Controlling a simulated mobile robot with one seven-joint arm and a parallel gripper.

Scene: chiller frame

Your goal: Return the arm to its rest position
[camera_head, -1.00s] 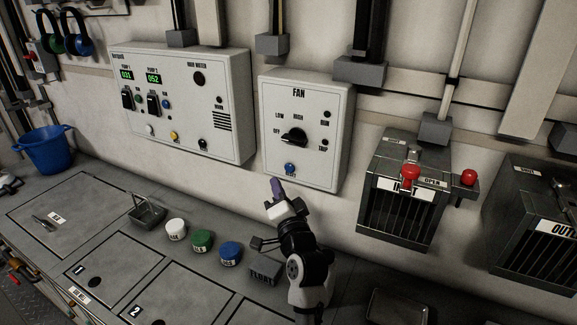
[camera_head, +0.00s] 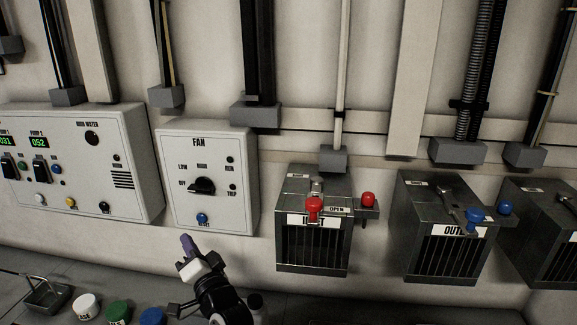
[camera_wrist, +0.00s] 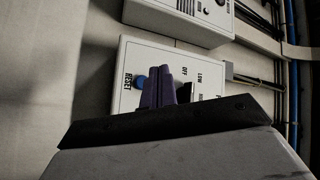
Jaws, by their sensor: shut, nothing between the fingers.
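My gripper (camera_head: 188,246) is in the lower left of the head view, its purple fingers pointing up just below the grey fan box (camera_head: 212,160). The fingers are together with nothing between them. In the wrist view the purple fingers (camera_wrist: 158,88) stand in front of the fan box (camera_wrist: 130,60), covering part of its face. The blue reset button (camera_head: 202,218) shows on the box, and the black fan knob (camera_head: 203,185) points toward OFF. I cannot tell the exact gap between fingers and box. The rest of my arm runs down out of the head view.
An inlet box (camera_head: 312,245) with red handles and an outlet box (camera_head: 440,255) with blue handles are on the wall to the right. A pump panel (camera_head: 80,165) is to the left.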

